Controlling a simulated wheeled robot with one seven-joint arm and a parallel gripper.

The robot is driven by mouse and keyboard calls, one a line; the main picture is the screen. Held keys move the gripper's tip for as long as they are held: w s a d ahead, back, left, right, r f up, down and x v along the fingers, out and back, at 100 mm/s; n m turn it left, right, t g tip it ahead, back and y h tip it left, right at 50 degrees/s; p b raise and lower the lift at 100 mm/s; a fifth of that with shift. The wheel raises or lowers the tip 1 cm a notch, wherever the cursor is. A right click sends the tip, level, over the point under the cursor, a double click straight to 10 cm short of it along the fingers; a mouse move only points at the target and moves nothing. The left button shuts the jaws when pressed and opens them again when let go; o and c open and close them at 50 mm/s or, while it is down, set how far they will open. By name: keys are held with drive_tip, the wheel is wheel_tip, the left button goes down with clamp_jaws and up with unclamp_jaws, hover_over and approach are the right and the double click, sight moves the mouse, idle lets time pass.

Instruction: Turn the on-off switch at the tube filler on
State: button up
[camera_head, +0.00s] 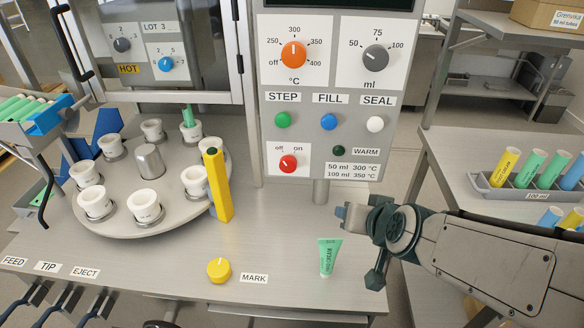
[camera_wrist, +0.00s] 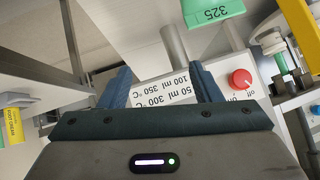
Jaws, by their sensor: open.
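The on-off switch is a small red knob (camera_head: 288,163) low on the left of the tube filler's control panel (camera_head: 330,75). Its white pointer leans up and left, toward "off". The red knob also shows in the wrist view (camera_wrist: 241,79), to the right of my fingers. My gripper (camera_head: 345,212) is below and to the right of the knob, in front of the panel's lower edge, and touches nothing that I can see. In the wrist view its two blue fingers (camera_wrist: 165,85) are apart and empty, with the panel's "50 ml 300 °C" label between them.
A green tube (camera_head: 329,257) stands on the table below my gripper. A yellow block (camera_head: 218,187) stands beside the turntable (camera_head: 120,222), and a yellow MARK knob (camera_head: 219,270) is in front. The dark WARM lamp (camera_head: 339,151) sits right of the switch. A tube tray (camera_head: 525,192) is at right.

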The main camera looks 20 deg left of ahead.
drive_tip(key=s+a+t+y, duration=0.15)
drive_tip(key=a+t, duration=0.25)
drive_tip(key=a, duration=0.7)
drive_tip(key=t+h, duration=0.2)
drive_tip(key=t, duration=0.3)
approach(288, 168)
drive_tip(key=shift+n+y, duration=0.35)
drive_tip(key=shift+n, duration=0.05)
drive_tip(key=x, duration=0.8)
drive_tip(key=shift+w, duration=0.35)
drive_tip(key=c, duration=1)
